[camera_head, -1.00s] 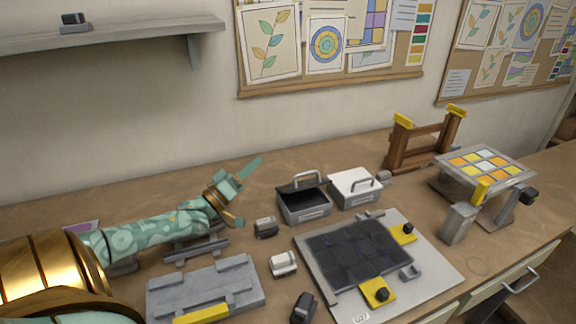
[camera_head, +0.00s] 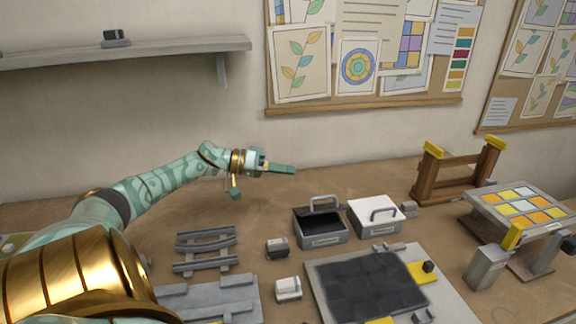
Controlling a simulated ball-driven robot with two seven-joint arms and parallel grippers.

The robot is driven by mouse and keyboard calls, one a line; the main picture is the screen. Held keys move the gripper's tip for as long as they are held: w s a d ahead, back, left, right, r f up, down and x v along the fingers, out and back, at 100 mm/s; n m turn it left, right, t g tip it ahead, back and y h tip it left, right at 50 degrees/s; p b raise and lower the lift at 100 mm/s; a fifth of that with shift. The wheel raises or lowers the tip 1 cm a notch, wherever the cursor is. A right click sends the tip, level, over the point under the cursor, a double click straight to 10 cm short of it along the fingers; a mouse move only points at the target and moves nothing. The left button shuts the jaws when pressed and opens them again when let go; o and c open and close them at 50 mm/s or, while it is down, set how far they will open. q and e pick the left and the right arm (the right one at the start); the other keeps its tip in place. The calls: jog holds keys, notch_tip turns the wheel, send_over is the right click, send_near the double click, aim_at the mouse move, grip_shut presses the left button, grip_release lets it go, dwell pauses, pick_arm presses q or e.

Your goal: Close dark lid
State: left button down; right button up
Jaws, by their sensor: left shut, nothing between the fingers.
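A grey box (camera_head: 320,238) stands on the bench in the middle, with a dark top area and a grey arched handle (camera_head: 323,203) at its back edge. My left gripper (camera_head: 289,169) is shut and empty. It is up and to the left of the dark box, behind it and apart from it, pointing right. My right gripper is not in view.
A dark panel on a pale board (camera_head: 318,286) lies in front of the boxes. Small blocks (camera_head: 277,248) and a grey rack (camera_head: 205,248) are at left. A wooden stand (camera_head: 458,170) and a tilted coloured-tile panel (camera_head: 525,207) stand at right. The bench behind the boxes is clear.

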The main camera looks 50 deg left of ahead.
pick_arm(q)
jog(key=w+d+f, duration=0.1)
jog(key=d, duration=0.1)
jog(key=w+d+f+b, duration=0.1)
jog(key=w+d, duration=0.1)
jog(key=w+d+f, duration=0.1)
jog(key=w, duration=0.1)
jog(key=shift+d+f, duration=0.15)
jog(key=shift+d, duration=0.25)
jog(key=shift+s+d+f, duration=0.25)
jog(key=shift+d+f, duration=0.15)
jog(key=shift+f, duration=0.05)
jog(key=shift+d+f, duration=0.1)
jog(key=shift+f, duration=0.05)
jog(key=shift+s, duration=0.1)
